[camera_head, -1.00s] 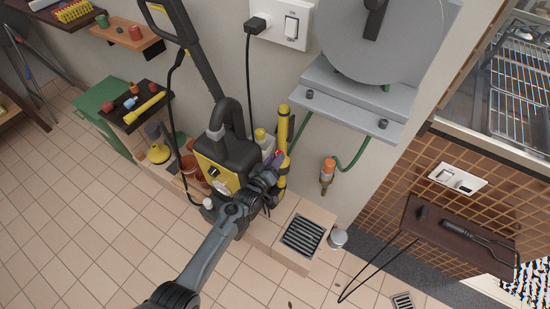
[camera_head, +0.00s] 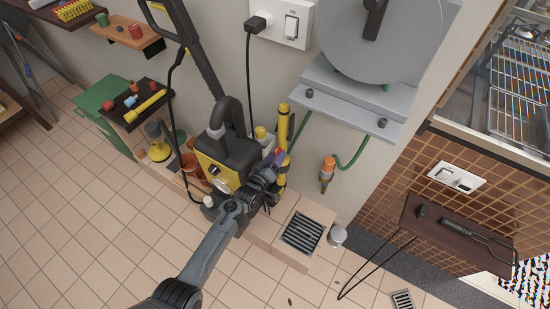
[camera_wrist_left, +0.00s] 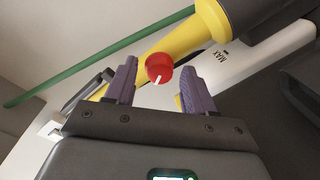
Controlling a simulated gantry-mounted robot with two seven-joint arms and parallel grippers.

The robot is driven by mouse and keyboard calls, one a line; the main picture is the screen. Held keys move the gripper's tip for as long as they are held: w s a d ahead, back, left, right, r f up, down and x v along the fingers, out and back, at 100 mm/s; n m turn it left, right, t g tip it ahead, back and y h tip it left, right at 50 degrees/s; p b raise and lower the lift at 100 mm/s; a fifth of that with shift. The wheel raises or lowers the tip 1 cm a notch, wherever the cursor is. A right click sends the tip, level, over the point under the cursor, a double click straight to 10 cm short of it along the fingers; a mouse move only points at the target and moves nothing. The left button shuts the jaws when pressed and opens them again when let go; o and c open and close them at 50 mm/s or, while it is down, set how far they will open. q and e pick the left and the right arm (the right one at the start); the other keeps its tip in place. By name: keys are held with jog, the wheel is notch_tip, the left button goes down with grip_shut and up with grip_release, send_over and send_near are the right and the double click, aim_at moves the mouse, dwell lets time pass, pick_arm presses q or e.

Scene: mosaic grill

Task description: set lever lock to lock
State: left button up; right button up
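A small red round part (camera_wrist_left: 159,68) with a white mark sits against a yellow tube (camera_wrist_left: 180,42) in the left wrist view. It may be the lever lock; its setting cannot be read. My left gripper (camera_head: 277,158) is beside the upright yellow lance (camera_head: 283,128), right of the yellow and black cleaner (camera_head: 228,158). In the wrist view the purple fingers of the left gripper (camera_wrist_left: 155,85) are apart, with the red part showing between their tips. A gap shows on both sides, so they do not grip it. The right gripper is out of view.
A white part marked MAX (camera_wrist_left: 225,58) and a dark body crowd the wrist view's right side. A green hose (camera_head: 352,157) with an orange connector (camera_head: 328,168) hangs to the right. A drain grate (camera_head: 302,232) lies below. The tiled floor (camera_head: 110,230) at left is open.

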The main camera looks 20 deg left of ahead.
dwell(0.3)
pick_arm(q)
jog(key=s+a+p, duration=0.1)
jog(key=s+p, duration=0.2)
jog(key=s, duration=0.7)
jog(key=shift+s+a+r+p, duration=0.25)
jog(key=shift+s+r+p, duration=0.1)
jog(key=shift+r, duration=0.05)
